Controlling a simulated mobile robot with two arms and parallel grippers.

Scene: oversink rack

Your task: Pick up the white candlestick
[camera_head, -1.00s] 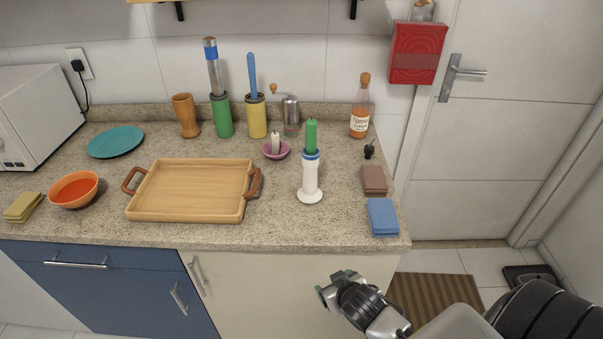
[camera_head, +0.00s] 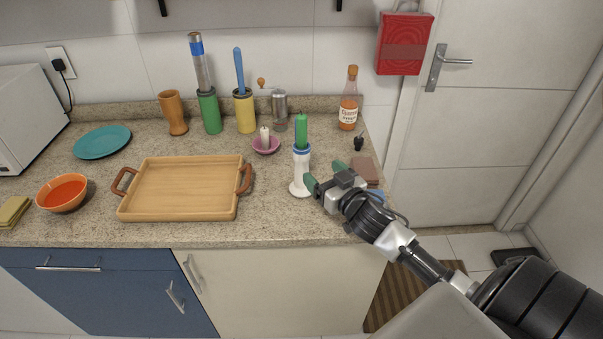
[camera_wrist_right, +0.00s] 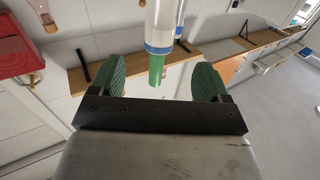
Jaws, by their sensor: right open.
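The white candlestick (camera_head: 301,167) stands upright on the counter, right of the wooden tray, with a blue band near its top and a green candle (camera_head: 301,131) in it. My right gripper (camera_head: 326,175) is open and empty, close to the right side of the candlestick at the height of its stem. In the right wrist view, the candlestick (camera_wrist_right: 162,28) and its green candle (camera_wrist_right: 156,70) appear upside down, in line with the gap between the two green fingers. I cannot tell whether a finger touches it. My left gripper is out of view.
A wooden tray (camera_head: 180,212) with brown handles lies to the left. A pink dish (camera_head: 266,149) with a small candle, a grinder (camera_head: 279,112) and a bottle (camera_head: 349,104) stand behind. Folded brown cloth (camera_head: 366,168) and partly hidden blue cloth lie by the gripper.

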